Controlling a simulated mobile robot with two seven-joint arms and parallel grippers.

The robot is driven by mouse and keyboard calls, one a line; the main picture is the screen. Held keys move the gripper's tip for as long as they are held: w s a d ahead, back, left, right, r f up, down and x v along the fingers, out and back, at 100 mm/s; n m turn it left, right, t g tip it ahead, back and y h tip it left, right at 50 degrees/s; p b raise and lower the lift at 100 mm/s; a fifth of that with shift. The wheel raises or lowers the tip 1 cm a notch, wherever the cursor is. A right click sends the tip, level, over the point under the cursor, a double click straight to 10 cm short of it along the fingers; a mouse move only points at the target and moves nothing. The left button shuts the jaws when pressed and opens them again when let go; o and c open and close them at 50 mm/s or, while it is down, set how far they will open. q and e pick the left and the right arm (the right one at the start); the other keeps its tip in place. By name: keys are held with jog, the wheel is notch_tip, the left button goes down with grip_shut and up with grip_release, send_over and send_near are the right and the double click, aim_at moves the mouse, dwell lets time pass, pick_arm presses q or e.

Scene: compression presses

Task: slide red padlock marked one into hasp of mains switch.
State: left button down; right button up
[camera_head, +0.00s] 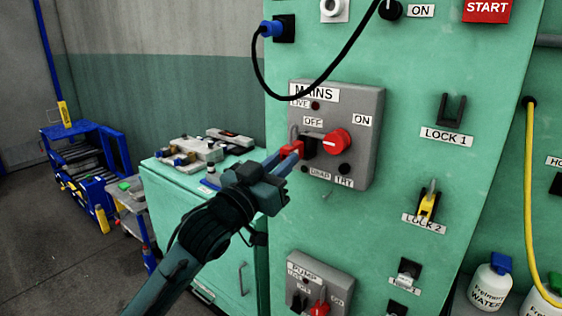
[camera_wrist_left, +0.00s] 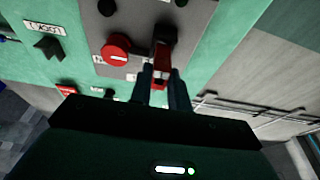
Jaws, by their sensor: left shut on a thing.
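The grey mains switch box (camera_head: 362,104) is fixed to the green press panel, with a red rotary knob (camera_head: 338,141) and a black hasp (camera_head: 310,146) to the knob's left. My left gripper (camera_head: 295,150) is shut on the red padlock (camera_head: 290,149), right at the hasp. The padlock's grey shackle points up beside the hasp; I cannot tell whether it passes through. In the left wrist view the red padlock (camera_wrist_left: 161,66) sits between the fingers of my gripper (camera_wrist_left: 162,85), close to the black hasp (camera_wrist_left: 164,35). The mark on the padlock is not readable. My right gripper is not in view.
A black cable (camera_head: 322,93) hangs in a loop above the mains box. The LOCK 1 hook (camera_head: 451,108) is empty; LOCK 2 holds a yellow padlock (camera_head: 428,200). A pump switch box (camera_head: 330,274) sits below. A green cabinet (camera_head: 180,190) with parts on top stands left.

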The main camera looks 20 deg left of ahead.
pick_arm(q)
jog(key=shift+f+p+x, duration=0.15)
jog(key=shift+p+x, duration=0.05)
jog(key=shift+x, duration=0.7)
jog(key=shift+f+p+x, duration=0.2)
jog(key=shift+x, duration=0.65)
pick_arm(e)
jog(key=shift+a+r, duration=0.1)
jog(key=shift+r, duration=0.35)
pick_arm(q)
jog(key=c, duration=1.2)
grip_release()
jog(key=shift+w+f, duration=0.15)
jog(key=shift+c, duration=0.2)
jog(key=shift+s+a+f, duration=0.2)
jog(key=shift+s+f, duration=0.15)
jog(key=shift+s, duration=0.3)
jog(key=b+v, duration=0.2)
jog(key=v, duration=0.9)
jog(key=shift+s+r+b, duration=0.2)
jog(key=shift+s+b, duration=0.2)
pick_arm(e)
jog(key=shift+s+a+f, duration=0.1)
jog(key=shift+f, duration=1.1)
pick_arm(q)
jog(key=shift+a, duration=0.1)
